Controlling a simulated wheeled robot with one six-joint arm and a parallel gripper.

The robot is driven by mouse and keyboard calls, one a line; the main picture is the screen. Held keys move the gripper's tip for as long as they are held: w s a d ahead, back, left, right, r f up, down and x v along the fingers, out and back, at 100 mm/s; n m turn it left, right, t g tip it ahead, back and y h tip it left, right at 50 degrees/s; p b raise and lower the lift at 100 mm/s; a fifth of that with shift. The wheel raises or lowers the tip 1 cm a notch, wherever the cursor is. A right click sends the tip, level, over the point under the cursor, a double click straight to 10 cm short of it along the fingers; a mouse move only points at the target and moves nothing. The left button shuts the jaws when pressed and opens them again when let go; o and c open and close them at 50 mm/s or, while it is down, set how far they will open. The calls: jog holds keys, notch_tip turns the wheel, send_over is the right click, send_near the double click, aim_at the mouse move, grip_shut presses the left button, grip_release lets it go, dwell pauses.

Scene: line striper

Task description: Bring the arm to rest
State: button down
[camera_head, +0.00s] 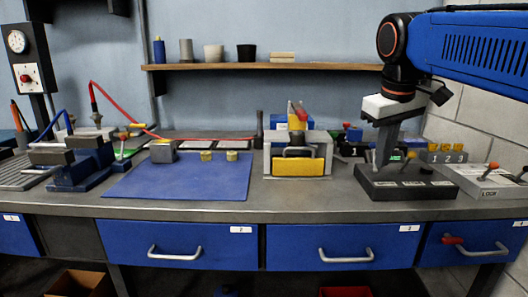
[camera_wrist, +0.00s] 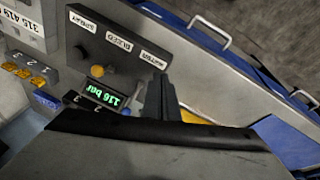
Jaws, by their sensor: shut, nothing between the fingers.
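My blue arm reaches in from the upper right in the head view. My gripper (camera_head: 386,160) points down above the black control box (camera_head: 408,187) on the right part of the bench. In the wrist view, the shut, empty fingers of my gripper (camera_wrist: 158,82) show beside the control box (camera_wrist: 112,52). Its lit green display (camera_wrist: 107,96) appears upside down and seems to read 116 bar. An orange knob (camera_wrist: 97,71) is near the display. Whether the fingertips touch the box cannot be told. Part of the box is hidden by my gripper.
A grey box with a yellow front (camera_head: 299,168) stands left of the control box. A grey lock box (camera_head: 490,183) with a red-tipped lever is at right. A blue mat (camera_head: 180,184) holds small parts. A shelf (camera_head: 265,67) crosses the wall. Drawers (camera_head: 346,246) line the front.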

jog(key=s+f+m+t, duration=0.1)
jog(key=s+f, duration=0.8)
jog(key=f, duration=0.4)
jog(key=s+d+f+m+y, duration=0.1)
jog(key=s+f+m, duration=0.1)
jog(key=s+f, duration=0.7)
notch_tip(320, 180, down, 5)
jog(key=shift+s+d+r+m+t, duration=0.2)
jog(key=shift+s+d+m+t, duration=0.1)
jog(key=shift+t, duration=0.1)
